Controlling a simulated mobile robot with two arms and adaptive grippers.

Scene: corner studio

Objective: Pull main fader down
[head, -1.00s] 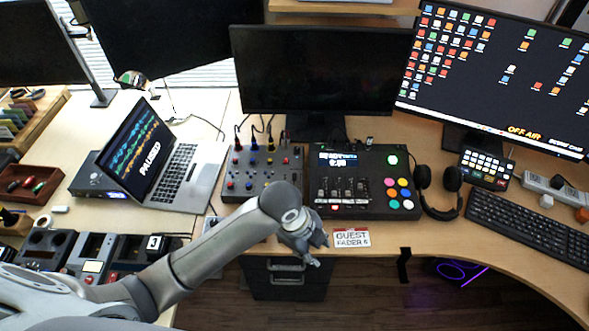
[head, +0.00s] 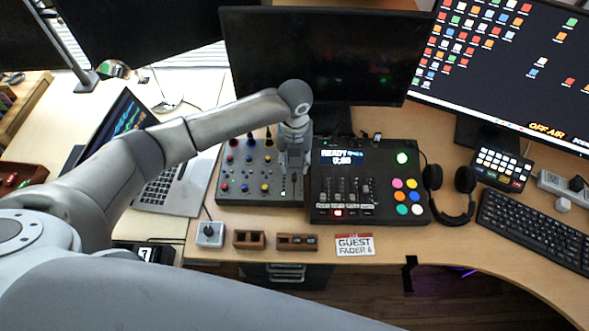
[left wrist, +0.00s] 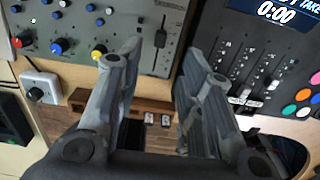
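The grey mixer (head: 232,188) with coloured knobs stands left of the black fader console (head: 323,210). In the left wrist view, a fader with a dark cap (left wrist: 160,38) sits in a scaled slot on the mixer's (left wrist: 115,30) right part. My left gripper (head: 293,176) is over the mixer's right edge, pointing down, and partly hides that area in the head view. In the left wrist view my left gripper (left wrist: 163,55) is open, and the fader cap shows between its fingers. I cannot tell whether they touch it. My right gripper is not in view.
The console's several small faders (left wrist: 250,90) lie close right of the left gripper. A monitor (head: 320,60) stands behind, and a laptop (head: 170,185) is at the left. A knob box (head: 209,234), wooden blocks (head: 297,242) and a "GUEST FADER 6" card (head: 355,245) lie along the front edge.

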